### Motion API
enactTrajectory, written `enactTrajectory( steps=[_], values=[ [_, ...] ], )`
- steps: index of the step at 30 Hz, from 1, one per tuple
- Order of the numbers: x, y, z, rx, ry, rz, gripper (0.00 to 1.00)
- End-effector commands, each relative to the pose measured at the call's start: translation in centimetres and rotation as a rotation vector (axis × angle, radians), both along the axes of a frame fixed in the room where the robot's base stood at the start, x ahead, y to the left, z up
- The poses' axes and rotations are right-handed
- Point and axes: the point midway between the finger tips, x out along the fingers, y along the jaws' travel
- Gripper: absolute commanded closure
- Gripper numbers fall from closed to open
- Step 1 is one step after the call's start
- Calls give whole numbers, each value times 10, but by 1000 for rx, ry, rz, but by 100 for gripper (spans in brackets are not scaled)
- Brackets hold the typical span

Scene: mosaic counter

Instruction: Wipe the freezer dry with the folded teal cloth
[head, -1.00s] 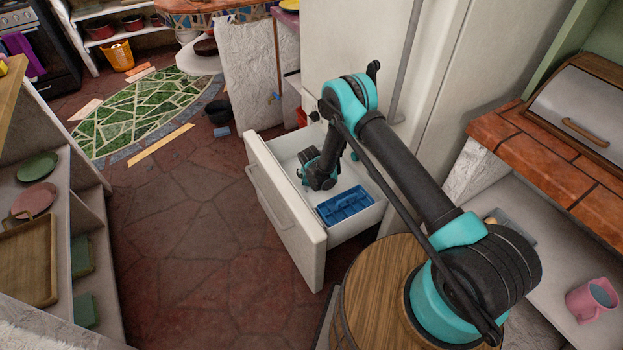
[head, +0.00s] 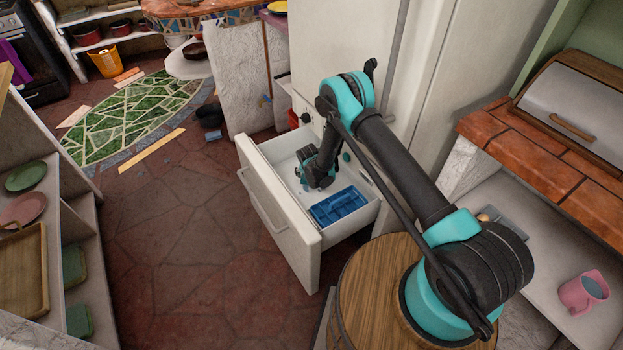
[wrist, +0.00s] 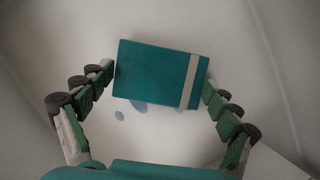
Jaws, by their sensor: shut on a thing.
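The freezer drawer (head: 312,245) is pulled out below the white upright front, with its pale interior open to view. My gripper (head: 318,178) reaches down inside the drawer, left of a blue ice tray (head: 340,206). In the wrist view, my gripper (wrist: 160,80) is shut on the folded teal cloth (wrist: 152,75), which has a pale band near its right end. The fingers hold it at its left and right ends. Small bluish wet spots (wrist: 119,115) show on the pale surface by the cloth's lower edge. In the head view the cloth is mostly hidden by my gripper.
A round wooden barrel top (head: 375,275) stands in front of the drawer. A brick counter (head: 560,165) with a bread box and a shelf with a pink mug (head: 584,292) are at right. Shelves with plates (head: 25,176) stand at left. The stone floor between is clear.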

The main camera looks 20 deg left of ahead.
Motion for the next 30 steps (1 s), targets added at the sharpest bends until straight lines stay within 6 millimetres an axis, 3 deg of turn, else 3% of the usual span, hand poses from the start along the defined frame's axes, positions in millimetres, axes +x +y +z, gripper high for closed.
enactTrajectory(
  steps=[15, 30],
  values=[
    [0, 0, 46, 0, 0, 0, 34],
    [0, 0, 53, 0, 0, 0, 34]
  ],
)
